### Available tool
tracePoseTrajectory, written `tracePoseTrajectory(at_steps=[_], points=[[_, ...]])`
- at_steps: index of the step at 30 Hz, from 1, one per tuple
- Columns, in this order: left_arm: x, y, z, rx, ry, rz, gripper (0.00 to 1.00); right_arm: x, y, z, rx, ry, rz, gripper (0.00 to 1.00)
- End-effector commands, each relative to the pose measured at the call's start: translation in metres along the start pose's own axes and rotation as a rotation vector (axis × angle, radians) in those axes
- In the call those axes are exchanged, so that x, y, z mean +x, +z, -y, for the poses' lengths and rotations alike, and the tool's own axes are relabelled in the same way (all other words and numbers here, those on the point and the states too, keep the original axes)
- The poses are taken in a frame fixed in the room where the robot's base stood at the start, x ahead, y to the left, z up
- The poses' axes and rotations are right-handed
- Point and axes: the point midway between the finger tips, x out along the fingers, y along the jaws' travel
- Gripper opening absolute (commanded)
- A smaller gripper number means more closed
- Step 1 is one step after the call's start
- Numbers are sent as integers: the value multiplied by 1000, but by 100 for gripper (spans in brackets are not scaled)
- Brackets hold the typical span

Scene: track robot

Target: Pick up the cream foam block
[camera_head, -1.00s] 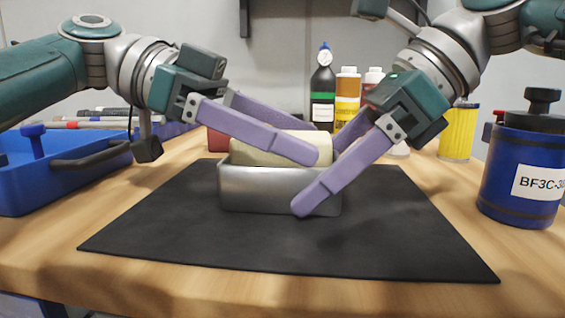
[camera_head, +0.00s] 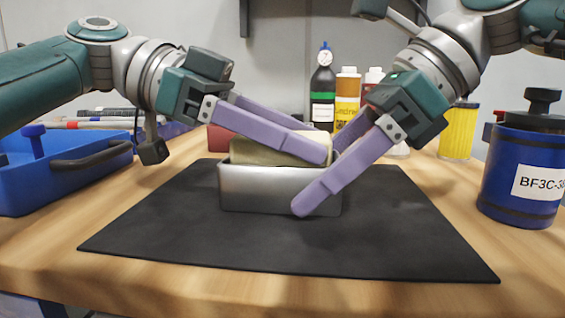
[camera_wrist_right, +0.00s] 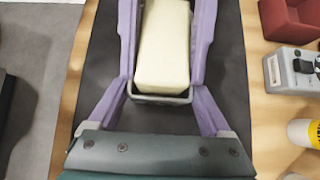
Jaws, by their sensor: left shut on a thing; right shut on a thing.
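The cream foam block (camera_head: 262,153) sits in an open grey metal tin (camera_head: 265,188), its upper part above the rim. My left gripper (camera_head: 312,144) is shut on the block, with its near purple finger across the block's front side. My right gripper (camera_head: 318,182) is shut on the tin, its near finger slanting down across the tin's right front. In the right wrist view the block (camera_wrist_right: 163,48) lies lengthwise between purple fingers, and the tin's end rim (camera_wrist_right: 160,99) shows below it. The far fingers are mostly hidden in the head view.
The tin stands on a black mat (camera_head: 290,245) on a wooden table. A blue tray (camera_head: 60,180) is at the left, a blue labelled canister (camera_head: 522,175) at the right. Bottles (camera_head: 347,95) and a yellow can (camera_head: 458,132) stand behind. The mat's front is clear.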

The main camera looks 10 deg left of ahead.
Motion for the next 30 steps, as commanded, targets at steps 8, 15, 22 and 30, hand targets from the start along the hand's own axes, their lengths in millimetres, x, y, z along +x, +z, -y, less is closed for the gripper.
tracePoseTrajectory(at_steps=[8,15,22,30], points=[[0,0,0,0,0,0,7,0,-1,0,0,0,-2,16],[-10,-24,0,6,-1,-1,7,0,-1,0,1,0,-2,16],[-29,-69,0,6,-1,-1,7,0,-1,0,0,0,-2,16],[-38,-93,0,1,1,0,7,0,-1,0,0,0,-2,16]])
